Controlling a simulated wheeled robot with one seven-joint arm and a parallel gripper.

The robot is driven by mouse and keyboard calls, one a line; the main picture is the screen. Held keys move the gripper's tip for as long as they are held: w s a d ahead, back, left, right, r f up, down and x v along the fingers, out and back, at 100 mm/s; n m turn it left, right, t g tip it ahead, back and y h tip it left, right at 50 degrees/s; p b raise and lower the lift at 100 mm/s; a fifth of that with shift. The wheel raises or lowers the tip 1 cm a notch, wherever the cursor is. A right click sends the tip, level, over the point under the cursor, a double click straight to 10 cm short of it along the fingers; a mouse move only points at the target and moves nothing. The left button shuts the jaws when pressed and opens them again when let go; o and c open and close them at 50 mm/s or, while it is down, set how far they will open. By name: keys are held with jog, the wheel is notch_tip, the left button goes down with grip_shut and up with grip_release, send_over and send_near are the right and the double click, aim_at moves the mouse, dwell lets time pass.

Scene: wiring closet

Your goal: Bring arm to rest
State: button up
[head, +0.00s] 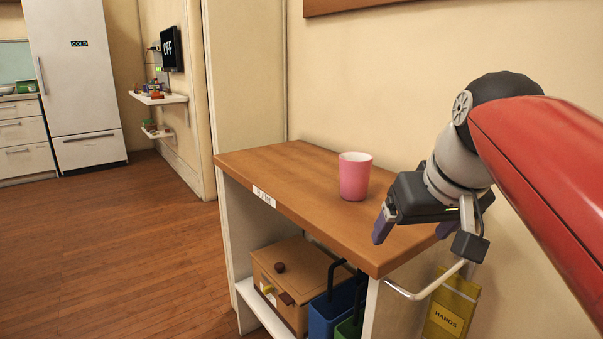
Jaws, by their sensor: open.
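My gripper (412,229) is at the right of the head view, at the end of my red and grey arm. Its purple-tipped fingers are spread apart and point downward, with nothing seen between them. It is over or beside the near right end of a wooden-topped table (270,165); I cannot tell its exact height above it. A pink cup (354,177) stands upright on the tabletop, to the left of the gripper and apart from it.
Under the table a shelf (262,312) holds a wooden box (293,272) and blue (328,314) and green bins. A yellow "HANDS" packet (452,306) hangs at the right. A wall stands close behind the table. The wooden floor at left (110,240) is clear.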

jog(key=s+f, duration=0.5)
jog(key=f, duration=0.5)
jog(key=s+f+m+h, duration=0.1)
jog(key=s+f, duration=0.5)
jog(key=f, duration=0.4)
jog(key=shift+a+f+g, duration=0.2)
jog(key=shift+a+g, duration=0.1)
jog(key=shift+s, duration=0.1)
